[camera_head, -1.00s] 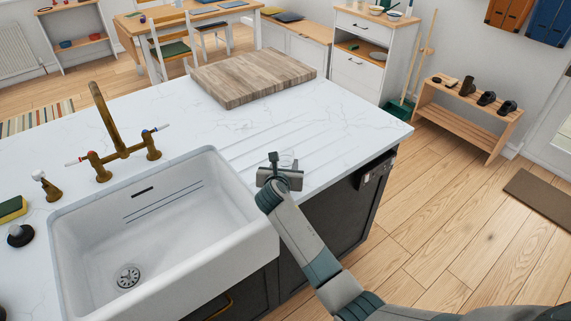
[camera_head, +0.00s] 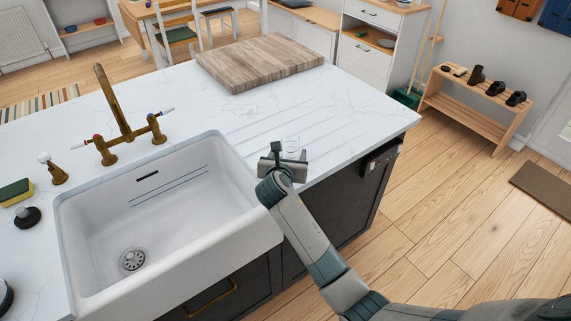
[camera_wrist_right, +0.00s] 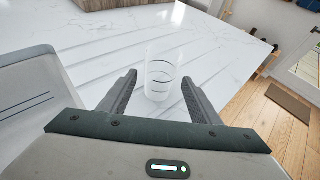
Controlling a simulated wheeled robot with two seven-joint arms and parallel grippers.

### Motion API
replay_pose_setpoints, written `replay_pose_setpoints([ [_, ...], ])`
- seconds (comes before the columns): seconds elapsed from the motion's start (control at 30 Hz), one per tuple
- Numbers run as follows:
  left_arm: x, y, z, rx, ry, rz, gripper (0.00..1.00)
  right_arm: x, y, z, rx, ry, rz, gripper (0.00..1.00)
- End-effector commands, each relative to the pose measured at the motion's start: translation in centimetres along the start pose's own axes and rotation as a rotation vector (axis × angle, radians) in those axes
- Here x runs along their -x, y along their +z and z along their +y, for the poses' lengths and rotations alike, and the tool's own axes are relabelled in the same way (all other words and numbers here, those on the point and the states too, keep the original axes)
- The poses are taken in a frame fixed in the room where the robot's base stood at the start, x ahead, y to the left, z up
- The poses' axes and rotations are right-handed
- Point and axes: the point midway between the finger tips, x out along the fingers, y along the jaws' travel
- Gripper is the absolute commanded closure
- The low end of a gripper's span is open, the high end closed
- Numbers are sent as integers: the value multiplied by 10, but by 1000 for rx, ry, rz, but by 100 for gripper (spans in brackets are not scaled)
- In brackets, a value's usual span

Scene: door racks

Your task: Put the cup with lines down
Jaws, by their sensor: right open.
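The cup with lines (camera_wrist_right: 160,76) is clear with thin dark lines around it. It stands upright on the white countertop, in the grooved area right of the sink. In the head view the cup (camera_head: 291,143) is faint and partly hidden behind my right gripper (camera_head: 283,160). In the right wrist view my right gripper (camera_wrist_right: 160,92) is open, with one finger on each side of the cup's lower part. My left gripper is not in view.
The white sink (camera_head: 150,215) with a brass tap (camera_head: 118,120) lies to the left. A wooden chopping board (camera_head: 260,62) lies at the back of the counter (camera_head: 350,110). A sponge (camera_head: 15,192) is at the far left. Counter around the cup is clear.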

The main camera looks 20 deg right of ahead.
Motion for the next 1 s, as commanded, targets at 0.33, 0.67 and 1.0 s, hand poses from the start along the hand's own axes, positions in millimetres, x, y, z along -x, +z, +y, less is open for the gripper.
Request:
replay_pose_setpoints([
  [0.33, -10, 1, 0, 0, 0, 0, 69, 57, -2, 0, -1, 2, 0, 43],
  [0.67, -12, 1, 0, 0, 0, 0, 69, 77, 0, 0, 0, 0, 0, 43],
  [1.0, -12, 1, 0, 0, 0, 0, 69, 77, 0, 0, 0, 0, 1, 43],
])
